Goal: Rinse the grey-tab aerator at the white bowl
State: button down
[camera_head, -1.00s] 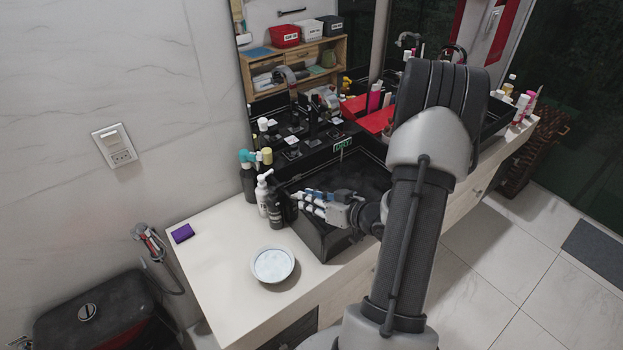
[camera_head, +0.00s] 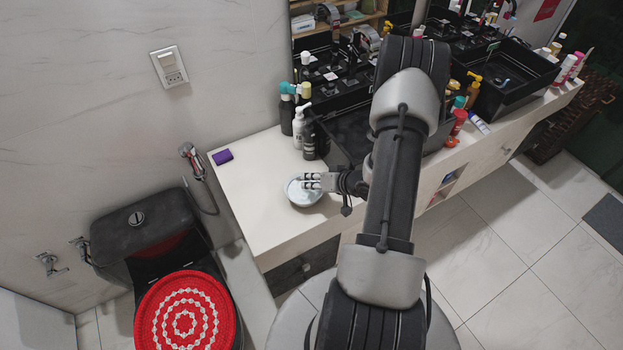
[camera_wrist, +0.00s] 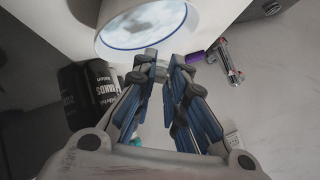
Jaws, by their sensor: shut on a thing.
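The white bowl (camera_head: 293,199) stands on the left part of the pale counter, with whitish-blue contents. In the wrist view its blue-lined rim (camera_wrist: 100,43) shows at the top, and a dark shape lies over the contents. My gripper (camera_head: 308,182) is over the bowl's right side in the head view. Its fingertips (camera_wrist: 165,66) are close together near the bowl's rim in the wrist view. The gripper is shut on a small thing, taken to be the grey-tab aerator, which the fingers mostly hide. I cannot make out its tab, or whether it touches the contents.
Dark and white pump bottles (camera_head: 299,125) stand behind the bowl, beside the black left sink (camera_head: 345,140). A purple block (camera_head: 222,156) lies at the counter's left back edge. More bottles (camera_head: 459,122) stand between the sinks. The counter left of the bowl is clear.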

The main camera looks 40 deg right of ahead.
notch_tip(320, 180, down, 6)
jog(key=b, duration=0.4)
jog(key=shift+b, duration=0.3)
jog(key=shift+a+f, duration=0.1)
jog(key=shift+s+a+f, duration=0.1)
jog(key=shift+s+f, duration=0.05)
jog(key=shift+s+d, duration=0.2)
jog(key=shift+d, duration=0.4)
jog(key=shift+a, duration=0.15)
jog(key=shift+w+a, duration=0.15)
jog(key=shift+a, duration=0.3)
jog(key=shift+d, duration=0.1)
jog(key=shift+d+p, duration=0.35)
jog(key=shift+d, duration=0.1)
